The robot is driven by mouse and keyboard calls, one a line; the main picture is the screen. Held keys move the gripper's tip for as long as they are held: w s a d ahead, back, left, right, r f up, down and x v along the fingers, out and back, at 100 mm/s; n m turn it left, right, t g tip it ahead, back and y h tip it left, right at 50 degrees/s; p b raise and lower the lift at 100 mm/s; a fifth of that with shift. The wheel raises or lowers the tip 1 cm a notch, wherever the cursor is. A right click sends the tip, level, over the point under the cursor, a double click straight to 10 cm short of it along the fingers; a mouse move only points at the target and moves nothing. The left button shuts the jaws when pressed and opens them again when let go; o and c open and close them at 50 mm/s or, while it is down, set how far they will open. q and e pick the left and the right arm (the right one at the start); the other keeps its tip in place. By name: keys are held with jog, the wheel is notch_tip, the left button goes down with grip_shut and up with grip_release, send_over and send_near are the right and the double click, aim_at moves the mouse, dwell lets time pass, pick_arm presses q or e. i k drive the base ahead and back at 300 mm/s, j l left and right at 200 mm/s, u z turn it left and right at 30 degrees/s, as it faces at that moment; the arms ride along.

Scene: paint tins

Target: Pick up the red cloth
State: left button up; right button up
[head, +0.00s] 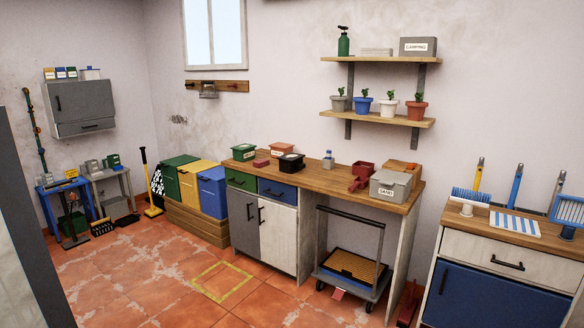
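I cannot make out a red cloth for certain. A small flat red item (261,162) lies on the long wooden worktop (335,178), between a green tin and a black tin; it is too small to tell whether it is cloth. A folded blue-and-white striped cloth (514,224) lies on the right cabinet's top. Neither of my grippers is in view.
The trolley (353,266) stands under the worktop. The green tin (244,152), black tin (291,162) and grey sand box (390,186) stand on top. Coloured bins (212,190) are to the left. The tiled floor (165,285) in front is mostly clear, with a yellow marked square (222,281).

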aim_at(262, 163)
jog(key=i+l+u, duration=0.1)
jog(key=i+l, duration=0.35)
jog(key=i+l+u, duration=0.1)
jog(key=i+l, duration=0.3)
jog(key=l, duration=0.15)
jog(key=i+l+u, duration=0.15)
jog(key=i+l, duration=0.25)
jog(key=l, duration=0.15)
jog(key=i+j+u, duration=0.15)
jog(key=i+u, duration=0.25)
jog(key=i, duration=0.5)
jog(key=i+l+u, duration=0.15)
jog(key=i+u, duration=0.25)
jog(key=i, duration=0.45)
